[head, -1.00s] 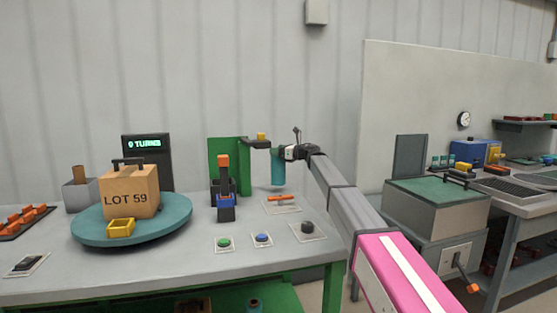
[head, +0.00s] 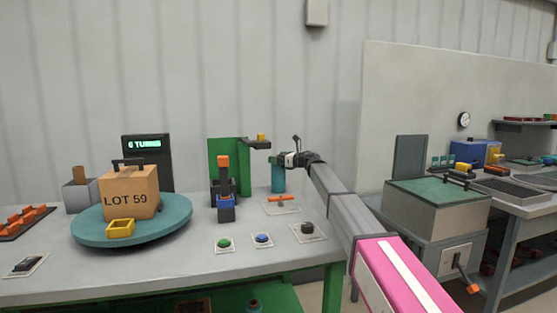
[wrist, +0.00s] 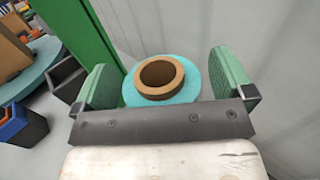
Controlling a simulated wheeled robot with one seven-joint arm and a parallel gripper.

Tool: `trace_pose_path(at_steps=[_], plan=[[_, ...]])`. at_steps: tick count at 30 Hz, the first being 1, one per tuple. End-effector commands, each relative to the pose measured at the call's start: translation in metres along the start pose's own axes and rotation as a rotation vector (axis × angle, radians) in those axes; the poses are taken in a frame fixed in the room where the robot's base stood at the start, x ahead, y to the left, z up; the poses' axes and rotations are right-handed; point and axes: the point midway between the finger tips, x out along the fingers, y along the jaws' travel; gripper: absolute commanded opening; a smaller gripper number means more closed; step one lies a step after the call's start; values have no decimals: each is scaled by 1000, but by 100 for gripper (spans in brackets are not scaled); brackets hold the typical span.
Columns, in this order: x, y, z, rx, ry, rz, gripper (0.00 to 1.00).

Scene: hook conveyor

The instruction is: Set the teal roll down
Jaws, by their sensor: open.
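The teal roll (head: 278,179) stands upright at the back of the grey bench, and its base appears to rest on the bench top. My gripper (head: 277,160) is at the roll's upper end. In the wrist view, my gripper (wrist: 165,84) is open, with one green-padded finger on each side of the teal roll (wrist: 192,95). Small gaps show between the roll and the fingers. The roll's brown core ring faces the camera. My gripper body hides the near part of the roll.
A green post (head: 223,160) with a dark arm (head: 255,145) stands just left of the roll. An orange tool (head: 281,198) lies in front. Further left are a blue-and-black stand (head: 226,205) and a teal turntable (head: 180,226) bearing a LOT 59 box (head: 131,195).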

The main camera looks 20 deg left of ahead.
Motion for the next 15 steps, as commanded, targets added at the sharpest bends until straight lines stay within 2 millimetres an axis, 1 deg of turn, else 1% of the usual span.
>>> trace_pose_path(at_steps=[2, 5, 15], plan=[[-3, 0, 2, 0, 0, 0, 99], [-14, 1, 1, 0, 0, 0, 99], [-80, 2, 1, 0, 0, -2, 99]])
